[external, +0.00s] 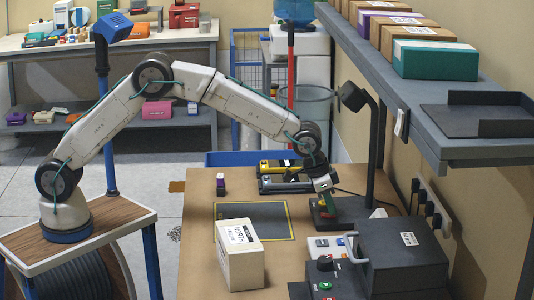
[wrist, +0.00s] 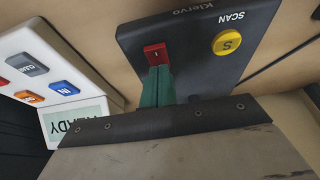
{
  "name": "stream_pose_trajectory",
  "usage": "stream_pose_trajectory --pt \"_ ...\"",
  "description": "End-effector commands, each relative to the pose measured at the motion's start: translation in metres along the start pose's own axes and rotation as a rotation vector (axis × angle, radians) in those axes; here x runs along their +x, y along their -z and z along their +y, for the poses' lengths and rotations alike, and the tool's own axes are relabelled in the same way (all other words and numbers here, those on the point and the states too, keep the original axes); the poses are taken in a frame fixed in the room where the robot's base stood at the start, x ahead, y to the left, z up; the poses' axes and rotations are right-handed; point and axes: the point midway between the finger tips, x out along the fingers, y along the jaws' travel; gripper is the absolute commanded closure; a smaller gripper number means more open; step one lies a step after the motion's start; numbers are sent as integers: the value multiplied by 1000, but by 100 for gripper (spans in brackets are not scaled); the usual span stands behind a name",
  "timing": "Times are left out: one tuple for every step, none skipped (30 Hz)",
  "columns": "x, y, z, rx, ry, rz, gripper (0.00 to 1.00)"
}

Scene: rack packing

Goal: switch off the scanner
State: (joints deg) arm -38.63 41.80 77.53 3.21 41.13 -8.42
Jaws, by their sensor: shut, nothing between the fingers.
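The scanner is a dark stand whose base (external: 345,212) rests on the table, with a post rising to a scan head (external: 352,96). In the wrist view its dark base plate (wrist: 205,35) reads "SCAN" and carries a red rocker switch (wrist: 155,51) and a yellow round button marked S (wrist: 227,42). My gripper (external: 326,204) points down over the base. In the wrist view its green fingers (wrist: 157,70) are shut and empty, with their tips right at the red switch's near edge. I cannot tell whether they touch it.
A white keypad unit (external: 328,246) lies close by; its coloured buttons and display show in the wrist view (wrist: 50,75). A white labelled box (external: 240,262) and a dark machine (external: 405,258) stand nearer. A shelf (external: 405,85) overhangs at right. The dark mat (external: 262,218) is clear.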

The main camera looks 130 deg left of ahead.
Motion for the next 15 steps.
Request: stream_pose_trajectory --pt "2 -3 0 0 1 -7 100" --pt "2 -3 0 0 1 -7 100" --pt "2 -4 0 0 1 -8 100" --pt "2 -5 0 0 1 -9 100" --pt "2 -7 0 0 1 -10 100" --pt "2 -9 0 0 1 -11 100" --pt "1 -10 0 0 1 -12 100" --pt "0 -12 0 0 1 -12 100" --pt "0 -14 0 0 1 -12 100" --pt "-1 -15 0 0 1 -13 100" --pt "-1 -17 0 0 1 -13 100" --pt "-1 -18 0 0 1 -13 100" --pt "-1 -19 0 0 1 -13 100" --pt "-2 -19 0 0 1 -13 100" --pt "-2 -20 0 0 1 -13 100"
